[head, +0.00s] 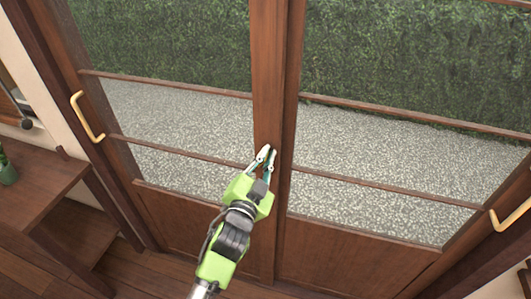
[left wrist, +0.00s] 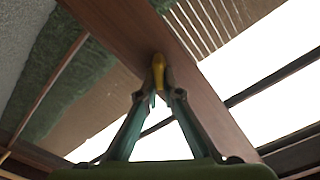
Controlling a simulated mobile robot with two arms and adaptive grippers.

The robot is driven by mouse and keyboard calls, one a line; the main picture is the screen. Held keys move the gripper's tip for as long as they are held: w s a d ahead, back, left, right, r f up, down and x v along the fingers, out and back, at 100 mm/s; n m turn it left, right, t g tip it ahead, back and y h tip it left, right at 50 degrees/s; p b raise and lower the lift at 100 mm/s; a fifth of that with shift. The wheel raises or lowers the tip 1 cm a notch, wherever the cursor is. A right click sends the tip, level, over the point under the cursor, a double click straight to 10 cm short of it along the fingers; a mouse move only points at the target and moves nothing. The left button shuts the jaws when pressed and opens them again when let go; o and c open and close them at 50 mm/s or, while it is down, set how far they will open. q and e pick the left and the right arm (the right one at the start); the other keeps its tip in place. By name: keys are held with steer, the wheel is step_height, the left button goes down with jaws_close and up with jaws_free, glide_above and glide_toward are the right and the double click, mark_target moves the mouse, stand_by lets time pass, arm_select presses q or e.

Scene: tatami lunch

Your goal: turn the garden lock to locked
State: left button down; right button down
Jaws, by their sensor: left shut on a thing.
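The garden lock (left wrist: 159,72) is a small brass-yellow piece on the wooden middle stile of the door. In the left wrist view it sits between my fingertips. My left gripper (head: 265,157) reaches up to the middle stile (head: 269,60) in the head view and is shut on the lock. In the left wrist view, the left gripper (left wrist: 160,90) has a finger on each side of the lock. In the head view the fingers hide most of the lock, so its turned position cannot be told there. My right gripper is not in view.
Two glazed wooden door panels meet at the middle stile, with gravel (head: 390,150) and a hedge (head: 420,60) behind the glass. Brass handles stand at the left (head: 87,117) and right (head: 508,216). A wooden shelf unit (head: 40,190) with a green pot (head: 8,174) is at the left.

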arm_select(q)
steer(key=m, duration=0.1)
steer(key=f+m, duration=0.1)
steer(key=m, duration=0.2)
steer(key=shift+f+m, duration=0.3)
steer(key=shift+d+f+m+p, duration=0.1)
steer(key=shift+f+m+p, duration=0.1)
steer(key=shift+m, duration=1.25)
steer(key=shift+f+m+p, duration=0.1)
steer(key=shift+m+p, duration=0.05)
steer(key=shift+m, duration=1.6)
steer(key=shift+r, duration=0.1)
